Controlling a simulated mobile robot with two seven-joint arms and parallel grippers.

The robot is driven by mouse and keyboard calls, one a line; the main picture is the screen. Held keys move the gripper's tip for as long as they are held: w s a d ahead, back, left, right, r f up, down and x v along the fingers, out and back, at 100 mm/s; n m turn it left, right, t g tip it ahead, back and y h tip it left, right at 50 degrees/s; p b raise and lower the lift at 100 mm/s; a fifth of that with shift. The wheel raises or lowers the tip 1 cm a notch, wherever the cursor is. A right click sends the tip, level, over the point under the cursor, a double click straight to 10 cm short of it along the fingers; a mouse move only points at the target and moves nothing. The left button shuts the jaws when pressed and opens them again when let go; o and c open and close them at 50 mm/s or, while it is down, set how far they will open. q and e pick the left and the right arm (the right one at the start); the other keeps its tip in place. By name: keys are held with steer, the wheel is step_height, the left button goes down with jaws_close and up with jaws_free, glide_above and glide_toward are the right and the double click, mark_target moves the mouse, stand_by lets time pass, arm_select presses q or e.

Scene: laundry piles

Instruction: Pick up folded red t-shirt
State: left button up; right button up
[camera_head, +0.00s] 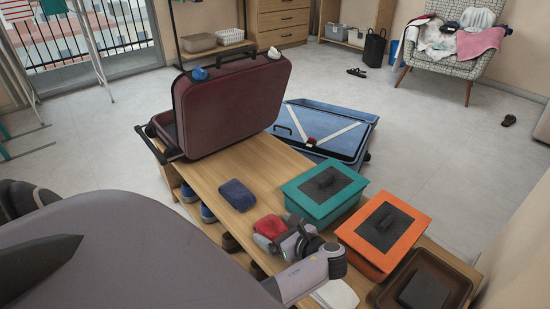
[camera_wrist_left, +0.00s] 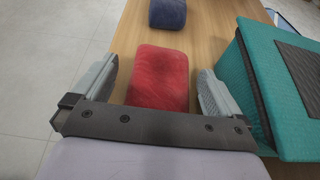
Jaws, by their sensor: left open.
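The folded red t-shirt (camera_head: 270,226) lies on the wooden bench, in front of the teal box. In the left wrist view the folded red t-shirt (camera_wrist_left: 158,77) sits between the two fingers, with a gap on each side. My left gripper (camera_head: 276,242) is open over it; the left wrist view shows its grey fingers (camera_wrist_left: 155,90) spread apart. The near end of the shirt is hidden by the gripper's body. My right gripper does not show.
A folded blue garment (camera_head: 237,194) lies farther along the wooden bench (camera_head: 205,178). The teal box (camera_head: 316,212) stands close on the right, then an orange box (camera_head: 415,232) and a brown tray (camera_head: 462,285). A maroon suitcase (camera_head: 230,105) stands at the far end.

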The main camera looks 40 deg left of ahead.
arm_select(q)
steer(key=shift+a, duration=0.1)
steer(key=c, duration=1)
steer(key=shift+r, duration=0.1)
